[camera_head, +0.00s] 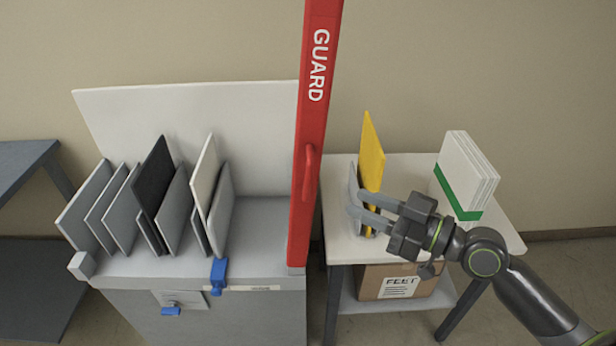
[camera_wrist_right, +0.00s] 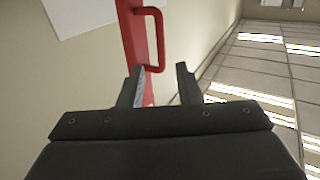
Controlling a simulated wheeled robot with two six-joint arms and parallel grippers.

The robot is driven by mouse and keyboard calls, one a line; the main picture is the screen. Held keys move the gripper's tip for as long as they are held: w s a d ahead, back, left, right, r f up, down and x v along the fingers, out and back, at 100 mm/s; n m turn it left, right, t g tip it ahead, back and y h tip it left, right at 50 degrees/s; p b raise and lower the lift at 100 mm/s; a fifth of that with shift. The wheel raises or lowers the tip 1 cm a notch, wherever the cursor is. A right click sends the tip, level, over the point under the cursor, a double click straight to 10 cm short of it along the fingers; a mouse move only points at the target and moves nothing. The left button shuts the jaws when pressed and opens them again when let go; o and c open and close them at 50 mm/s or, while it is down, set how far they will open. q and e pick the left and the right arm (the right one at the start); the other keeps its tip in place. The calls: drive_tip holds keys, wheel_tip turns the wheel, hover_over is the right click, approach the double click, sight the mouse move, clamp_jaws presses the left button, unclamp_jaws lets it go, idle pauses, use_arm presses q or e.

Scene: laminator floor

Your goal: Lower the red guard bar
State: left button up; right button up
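The red guard bar (camera_head: 316,130) stands upright at the right end of the grey machine, with white GUARD lettering near its top. Its red handle (camera_head: 309,172) sticks out about halfway up. In the right wrist view the handle (camera_wrist_right: 160,40) is ahead of the fingers, and the bar (camera_wrist_right: 132,45) runs behind it. My right gripper (camera_head: 352,202) is open and empty, to the right of the bar and a little below the handle; its open fingers also show in the wrist view (camera_wrist_right: 160,85). It appears apart from the handle. My left gripper is not in view.
The grey machine (camera_head: 255,240) holds several upright panels in slots. A small table (camera_head: 410,170) on the right carries a yellow board (camera_head: 372,155) and white boards with a green band (camera_head: 465,175). A FELT box (camera_head: 400,283) sits below. A dark shelf (camera_head: 22,165) stands left.

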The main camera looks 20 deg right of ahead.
sight(308, 197)
drive_tip(key=shift+p+x, duration=1.9)
drive_tip(key=shift+x, duration=4.15)
clamp_jaws()
